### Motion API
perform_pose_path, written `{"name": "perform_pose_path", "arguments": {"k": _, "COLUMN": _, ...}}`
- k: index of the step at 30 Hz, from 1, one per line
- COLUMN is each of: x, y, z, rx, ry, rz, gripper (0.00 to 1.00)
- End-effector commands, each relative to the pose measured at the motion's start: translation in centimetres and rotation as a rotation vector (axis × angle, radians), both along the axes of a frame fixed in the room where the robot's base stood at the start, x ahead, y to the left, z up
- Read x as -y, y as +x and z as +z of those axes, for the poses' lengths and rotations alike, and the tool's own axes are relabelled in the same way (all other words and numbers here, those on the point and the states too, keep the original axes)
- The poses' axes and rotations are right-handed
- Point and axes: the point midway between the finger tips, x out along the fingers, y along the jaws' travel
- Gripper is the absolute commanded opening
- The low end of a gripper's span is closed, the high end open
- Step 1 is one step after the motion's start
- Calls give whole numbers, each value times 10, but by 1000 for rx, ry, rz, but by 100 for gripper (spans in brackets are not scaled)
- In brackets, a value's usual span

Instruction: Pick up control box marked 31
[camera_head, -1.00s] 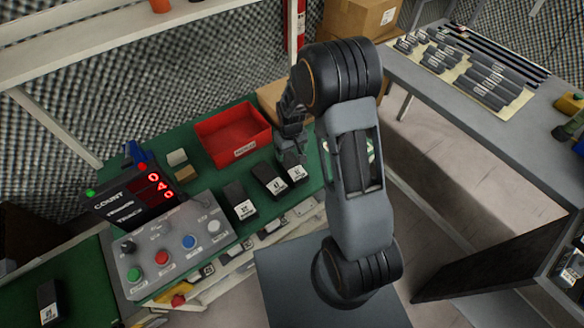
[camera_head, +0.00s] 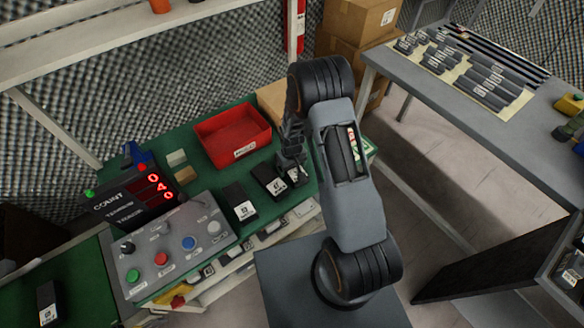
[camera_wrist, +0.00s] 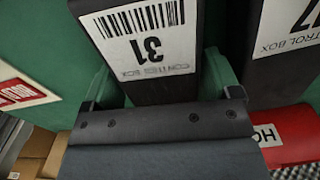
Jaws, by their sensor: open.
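The control box marked 31 (camera_wrist: 152,88) is black with a white barcode label, which reads upside down in the wrist view. It lies directly ahead of my gripper (camera_wrist: 164,92), whose fingers are apart, one near each long side of the box. Whether the fingers touch it, I cannot tell. In the head view my gripper (camera_head: 291,170) is low over the rightmost of the black boxes on the green bench, and it partly hides that box.
A second control box (camera_wrist: 285,55) lies close beside it, right in the wrist view. More black boxes, one here (camera_head: 240,204), lie to the left on the bench (camera_head: 215,182). A red bin (camera_head: 233,136) stands behind them. A button panel (camera_head: 170,250) is at left.

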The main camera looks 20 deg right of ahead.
Motion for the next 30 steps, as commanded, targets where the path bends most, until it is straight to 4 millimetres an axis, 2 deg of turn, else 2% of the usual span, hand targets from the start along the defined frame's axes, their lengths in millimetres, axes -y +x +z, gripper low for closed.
{"name": "perform_pose_path", "arguments": {"k": 5, "x": 0, "y": 0, "z": 0, "rx": 1, "ry": 0, "rz": 0, "gripper": 83}}
{"name": "perform_pose_path", "arguments": {"k": 20, "x": 0, "y": 0, "z": 0, "rx": 0, "ry": 0, "rz": 0, "gripper": 36}}
{"name": "perform_pose_path", "arguments": {"k": 30, "x": 0, "y": 1, "z": 5, "rx": 2, "ry": 0, "rz": 0, "gripper": 36}}
